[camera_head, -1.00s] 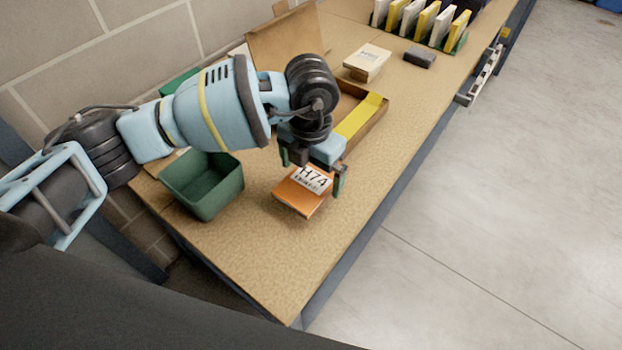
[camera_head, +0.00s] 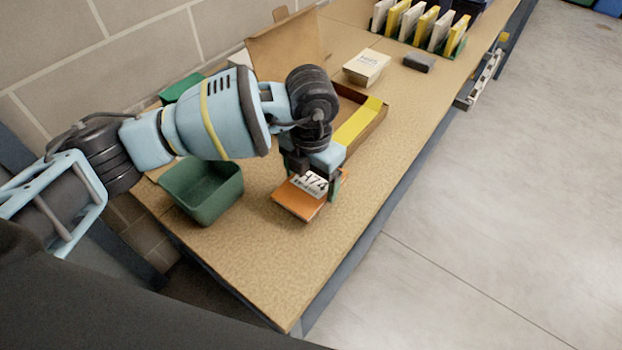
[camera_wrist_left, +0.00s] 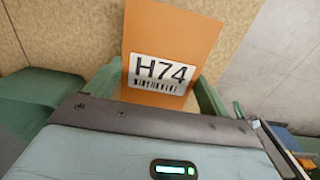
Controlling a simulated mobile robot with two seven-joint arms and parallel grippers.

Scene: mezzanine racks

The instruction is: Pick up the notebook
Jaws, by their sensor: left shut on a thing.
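The notebook (camera_head: 299,203) is an orange rectangle with a white H74 label, lying on the tan workbench near its right edge. My left gripper (camera_head: 317,184) points down over it and is shut on it, one finger at each side. The fingers hide part of the notebook in the head view. In the left wrist view the notebook (camera_wrist_left: 172,28) sits between the two green fingers (camera_wrist_left: 160,85), its label facing the camera. I cannot tell whether it is clear of the bench. My right gripper is not in view.
A green bin (camera_head: 205,193) stands left of the notebook. An open cardboard box (camera_head: 372,128) with a yellow strip lies behind. A white box (camera_head: 366,67), a dark block (camera_head: 419,62) and a rack of white and yellow items (camera_head: 425,24) stand farther back. The bench's near corner is clear.

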